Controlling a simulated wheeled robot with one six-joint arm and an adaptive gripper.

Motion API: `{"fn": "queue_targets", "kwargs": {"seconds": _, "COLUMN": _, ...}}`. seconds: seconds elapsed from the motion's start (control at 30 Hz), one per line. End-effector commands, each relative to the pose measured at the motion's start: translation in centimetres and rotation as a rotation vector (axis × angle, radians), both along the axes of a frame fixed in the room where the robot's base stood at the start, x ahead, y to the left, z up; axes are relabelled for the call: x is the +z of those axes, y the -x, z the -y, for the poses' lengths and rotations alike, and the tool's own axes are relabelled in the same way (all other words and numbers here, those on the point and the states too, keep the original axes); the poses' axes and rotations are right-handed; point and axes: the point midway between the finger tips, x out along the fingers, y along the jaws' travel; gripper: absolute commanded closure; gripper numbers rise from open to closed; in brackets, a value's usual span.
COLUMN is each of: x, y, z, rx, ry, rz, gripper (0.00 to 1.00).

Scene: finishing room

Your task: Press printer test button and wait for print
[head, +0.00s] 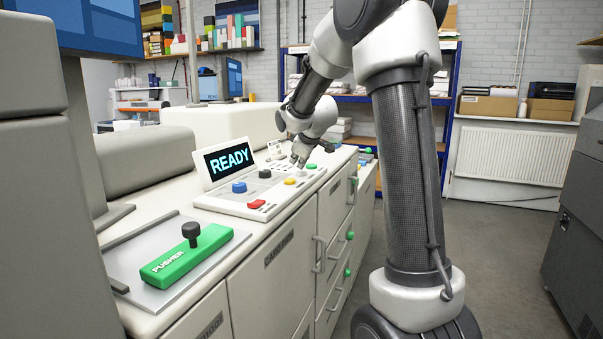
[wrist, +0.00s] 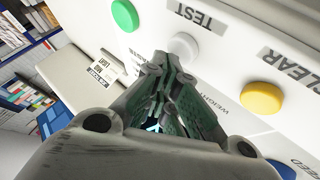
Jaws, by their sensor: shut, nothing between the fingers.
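The printer's control panel (head: 228,203) is a pale slab with several coloured buttons on top of the cabinet. Its tilted display (head: 229,160) reads READY. In the wrist view, the white button (wrist: 184,46) lies beside the TEST label (wrist: 195,18), between the green button (wrist: 125,15) and the yellow button (wrist: 261,98) by the CLEAR label. My gripper (head: 296,162) is over the far right part of the panel. It is shut and empty, pointing down. In the wrist view its fingertips (wrist: 168,60) are just in front of the white button; I cannot tell whether they touch it.
Blue (head: 239,187), black (head: 265,173) and red (head: 256,204) buttons sit nearby on the panel. A green PUSHER block (head: 187,256) with a black knob is on the near left counter. Open floor (head: 500,250) lies to the right.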

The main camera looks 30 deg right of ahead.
Motion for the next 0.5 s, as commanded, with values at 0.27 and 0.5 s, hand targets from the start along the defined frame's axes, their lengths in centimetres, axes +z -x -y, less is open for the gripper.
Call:
{"fn": "queue_targets", "kwargs": {"seconds": 0.27, "x": -0.17, "y": 0.00, "z": 0.00, "rx": 0.000, "ry": 0.000, "rz": 0.000, "gripper": 1.00}}
{"fn": "queue_targets", "kwargs": {"seconds": 0.5, "x": -0.48, "y": 0.02, "z": 0.00, "rx": -0.001, "ry": 0.000, "rz": -0.001, "gripper": 1.00}}
